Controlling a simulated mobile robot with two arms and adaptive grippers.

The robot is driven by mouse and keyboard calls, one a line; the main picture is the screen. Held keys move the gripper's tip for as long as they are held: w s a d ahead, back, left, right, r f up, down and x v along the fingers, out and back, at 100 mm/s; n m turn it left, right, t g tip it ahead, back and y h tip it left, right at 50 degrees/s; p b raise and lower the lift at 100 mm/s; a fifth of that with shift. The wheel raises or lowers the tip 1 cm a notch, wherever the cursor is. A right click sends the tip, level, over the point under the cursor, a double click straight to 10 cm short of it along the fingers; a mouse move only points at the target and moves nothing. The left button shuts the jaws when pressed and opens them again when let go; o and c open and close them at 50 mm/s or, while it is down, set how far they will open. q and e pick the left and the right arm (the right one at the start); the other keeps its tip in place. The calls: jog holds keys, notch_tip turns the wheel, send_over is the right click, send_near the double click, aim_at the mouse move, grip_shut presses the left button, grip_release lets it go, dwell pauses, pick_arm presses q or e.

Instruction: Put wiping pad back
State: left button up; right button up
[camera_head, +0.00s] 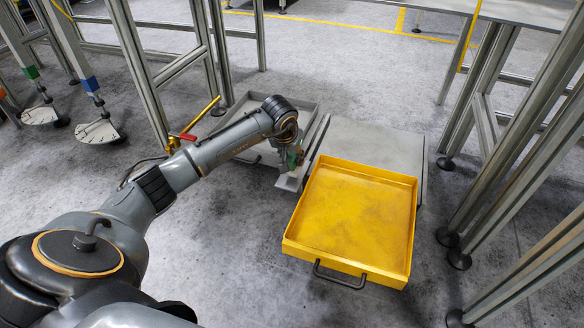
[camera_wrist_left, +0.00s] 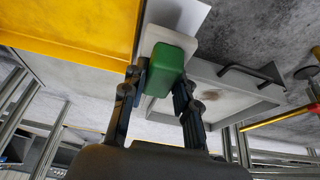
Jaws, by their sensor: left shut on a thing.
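The wiping pad shows in the left wrist view as a green block (camera_wrist_left: 165,70) against a pale whitish part (camera_wrist_left: 157,38). My left gripper (camera_wrist_left: 163,88) is shut on the green block, with a finger on each side of it. In the head view my left gripper (camera_head: 294,150) is between the grey tray and the yellow tray, above a narrow pale strip (camera_head: 289,183). Only a little of the green block (camera_head: 292,160) shows there. Whether the pad touches the strip I cannot tell. My right gripper is not in view.
A yellow tray (camera_head: 411,235) with a dark front handle lies just right of my left gripper. A grey tray (camera_head: 311,106) is behind and left, and a grey plate (camera_head: 385,145) is behind the yellow tray. Metal frame legs (camera_head: 490,165) stand at the right.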

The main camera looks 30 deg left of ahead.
aim_at(292, 165)
pick_arm(q)
notch_tip(292, 165, down, 3)
jog(key=shift+f+b, duration=0.1)
jog(key=shift+b, duration=0.95)
jog(key=shift+r, duration=0.25)
jog(key=shift+f, duration=0.2)
jog(key=o, duration=1)
